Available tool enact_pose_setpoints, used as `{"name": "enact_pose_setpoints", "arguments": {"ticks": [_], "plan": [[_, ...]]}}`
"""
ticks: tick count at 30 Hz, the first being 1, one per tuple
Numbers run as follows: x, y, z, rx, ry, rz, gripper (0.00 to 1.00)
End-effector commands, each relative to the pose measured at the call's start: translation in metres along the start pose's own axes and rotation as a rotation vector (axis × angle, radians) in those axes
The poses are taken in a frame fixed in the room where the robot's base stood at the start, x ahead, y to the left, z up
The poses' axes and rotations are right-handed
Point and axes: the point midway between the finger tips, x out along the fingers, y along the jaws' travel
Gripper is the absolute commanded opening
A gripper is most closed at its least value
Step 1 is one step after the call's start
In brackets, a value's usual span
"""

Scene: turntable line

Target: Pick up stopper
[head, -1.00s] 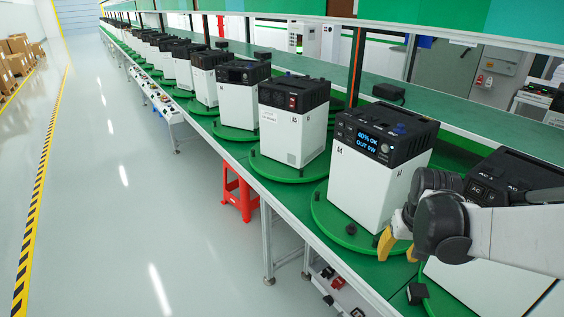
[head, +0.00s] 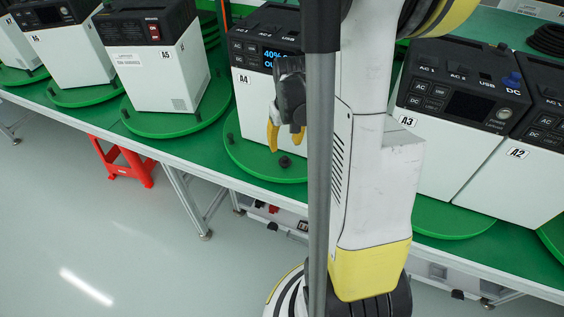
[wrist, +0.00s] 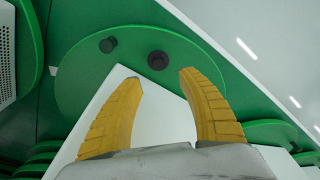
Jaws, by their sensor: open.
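A small black round stopper (head: 285,162) sits on the rim of the green turntable (head: 262,170) in front of the white unit marked A4 (head: 253,110). In the wrist view the stopper (wrist: 158,60) lies just beyond the gap between my fingertips. A second small black peg (head: 230,139) stands farther left on the same turntable; it also shows in the wrist view (wrist: 108,44). My gripper (head: 284,143) has yellow fingers, is open and empty, and hangs above the stopper, close to the unit's front face. In the wrist view my gripper (wrist: 160,77) shows a wide gap between its fingers.
Unit A5 (head: 165,75) stands on its turntable to the left. Units A3 (head: 435,155) and A2 (head: 510,180) stand to the right. My arm covers part of A4 and the bench. A red stool (head: 125,160) is under the bench. The floor in front is clear.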

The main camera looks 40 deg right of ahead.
Motion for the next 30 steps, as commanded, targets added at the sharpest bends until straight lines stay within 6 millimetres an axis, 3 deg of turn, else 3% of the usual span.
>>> {"name": "enact_pose_setpoints", "arguments": {"ticks": [1,10,18,25,30], "plan": [[0.011,0.000,0.000,0.000,0.000,0.000,0.47],[0.034,0.001,0.003,0.000,0.000,0.000,0.47],[0.074,0.003,0.008,0.000,0.001,0.000,0.47],[0.073,0.003,0.008,0.000,0.001,0.000,0.47],[0.073,0.003,0.008,0.000,0.001,0.000,0.00]]}}
